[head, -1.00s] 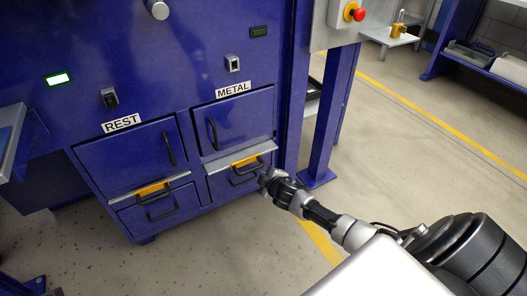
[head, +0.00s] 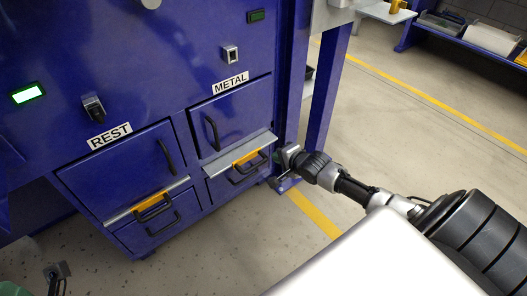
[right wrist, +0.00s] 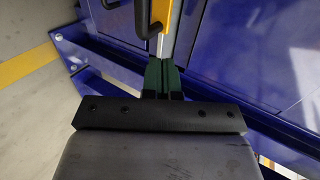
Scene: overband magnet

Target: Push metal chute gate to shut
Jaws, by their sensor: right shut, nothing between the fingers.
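The METAL chute gate (head: 232,112) is a blue panel under the METAL label (head: 230,84), with an upright black handle (head: 211,133) at its left side. A grey ledge (head: 222,152) runs below it. Whether the panel is fully flush is hard to tell. My right gripper (head: 283,157) is shut and empty, just right of the ledge's end. In the right wrist view its green fingers (right wrist: 163,77) point at the ledge's edge, beside a yellow strip (right wrist: 165,12); contact is unclear. A dark part (head: 57,272) at lower left may be my left gripper; its jaws are unclear.
The REST gate (head: 120,168) is left of the METAL one, with its own ledge and handle. Lower drawers with black handles (head: 248,171) sit underneath. A blue post (head: 325,85) stands right of the cabinet. Open floor (head: 420,150) lies farther right.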

